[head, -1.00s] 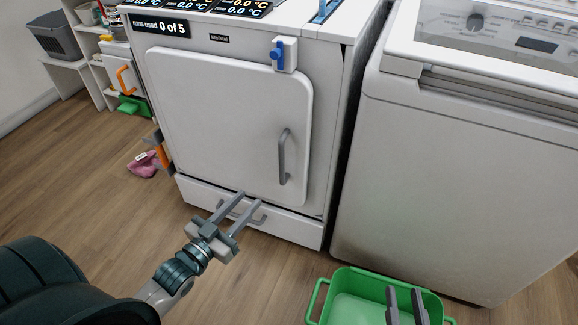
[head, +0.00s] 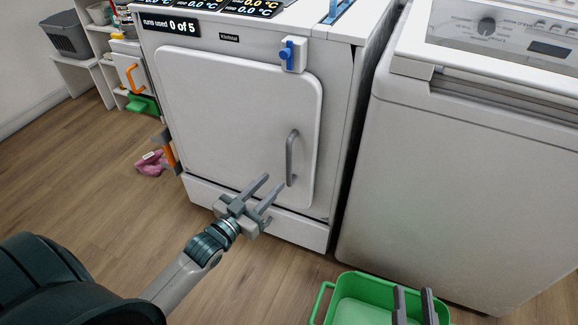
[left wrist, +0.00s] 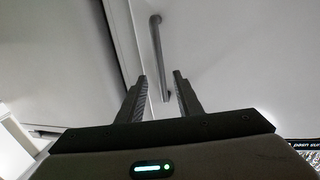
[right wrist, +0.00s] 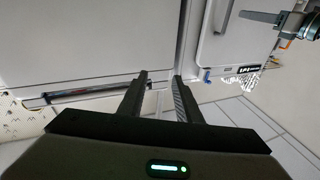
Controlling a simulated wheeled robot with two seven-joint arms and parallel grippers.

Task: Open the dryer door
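The dryer door (head: 225,110) is a large white panel with rounded corners, and it is shut against the dryer front. Its grey vertical handle (head: 291,158) is on the door's right side. In the left wrist view the handle (left wrist: 158,55) stands beyond the fingertips. My left gripper (head: 270,188) is open and empty, below and left of the handle and apart from it. In the left wrist view its fingers (left wrist: 160,78) are spread. My right gripper (head: 414,292) is low at the picture's bottom, over the green basket; its fingers (right wrist: 160,75) are spread and empty.
A blue latch-like knob (head: 287,54) is on a white block at the door's upper right corner. A white washing machine (head: 460,170) stands to the right. A green basket (head: 362,285) is on the floor. A pink cloth (head: 152,163) lies left. Floor is clear before the dryer.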

